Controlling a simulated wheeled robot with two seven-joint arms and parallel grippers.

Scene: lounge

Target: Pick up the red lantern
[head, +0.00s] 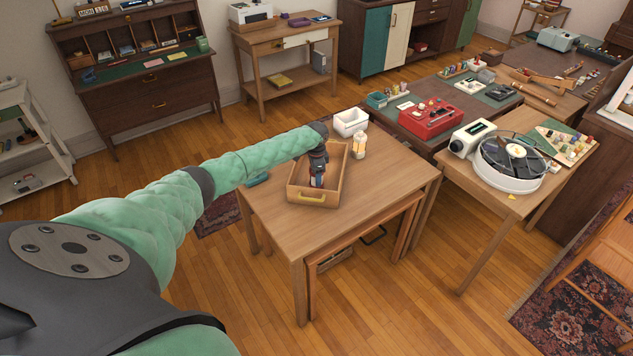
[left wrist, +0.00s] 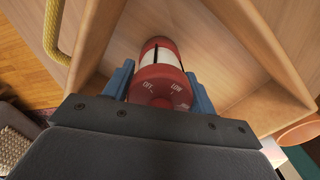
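The red lantern (left wrist: 160,85) is a red cylinder with a pale middle band and an OFF/LOW marked cap. It stands inside an open wooden drawer-like box (head: 336,188) on a small wooden table; in the head view, little of it shows below my gripper. My left gripper (head: 317,181) points down into the box over the lantern. In the left wrist view its two blue fingers (left wrist: 160,85) flank the lantern closely, one on each side. Whether they press on it cannot be told. My right gripper is not in view.
The box has a yellow rope handle (left wrist: 53,32) at its front. A white bin (head: 350,122) and a small glowing lamp (head: 360,146) stand behind it on the table (head: 385,185). A turntable (head: 510,163) stands on the right table. The table's front right is clear.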

